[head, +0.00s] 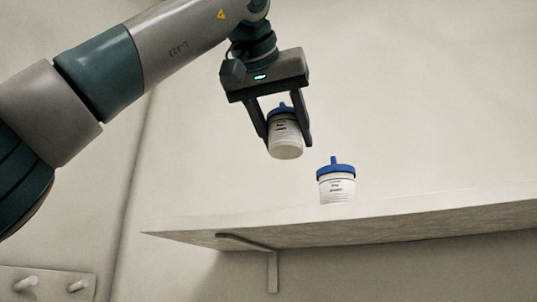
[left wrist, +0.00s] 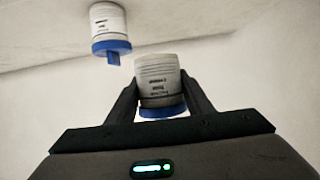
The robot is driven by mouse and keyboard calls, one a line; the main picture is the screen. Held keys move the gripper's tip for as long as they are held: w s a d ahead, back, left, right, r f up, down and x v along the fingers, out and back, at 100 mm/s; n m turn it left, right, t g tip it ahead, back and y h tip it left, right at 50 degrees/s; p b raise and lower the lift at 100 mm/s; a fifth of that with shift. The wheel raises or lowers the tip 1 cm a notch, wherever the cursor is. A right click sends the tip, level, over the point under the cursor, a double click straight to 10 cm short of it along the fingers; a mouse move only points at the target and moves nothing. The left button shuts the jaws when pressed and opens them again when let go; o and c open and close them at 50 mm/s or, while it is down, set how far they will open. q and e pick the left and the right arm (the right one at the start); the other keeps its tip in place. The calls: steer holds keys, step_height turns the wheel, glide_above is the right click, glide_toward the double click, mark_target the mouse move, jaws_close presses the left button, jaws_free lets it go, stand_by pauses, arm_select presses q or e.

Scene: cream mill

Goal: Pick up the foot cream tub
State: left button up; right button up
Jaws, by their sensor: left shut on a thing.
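Two white tubs with blue knobbed lids are in view. My left gripper (head: 287,138) is shut on one tub (head: 286,146) and holds it in the air, slightly tilted, above the left part of a shelf (head: 400,222). In the left wrist view this held tub (left wrist: 158,78) sits between the two fingers. The other tub (head: 337,188) stands upright on the shelf to the right of the held one, and it also shows in the left wrist view (left wrist: 108,22). The labels are too small to read surely, so I cannot tell which is the foot cream. My right gripper is not in view.
A bracket (head: 272,268) supports the shelf from below. A peg rail (head: 45,284) is on the wall at lower left. The shelf top right of the standing tub looks clear, seen at a low angle.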

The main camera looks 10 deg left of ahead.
arm_select(q)
steer(key=shift+s+d+r, duration=0.3)
steer(key=shift+d+r, duration=0.1)
steer(key=shift+r, duration=0.05)
steer(key=shift+s+d, duration=0.1)
steer(key=shift+d, duration=0.05)
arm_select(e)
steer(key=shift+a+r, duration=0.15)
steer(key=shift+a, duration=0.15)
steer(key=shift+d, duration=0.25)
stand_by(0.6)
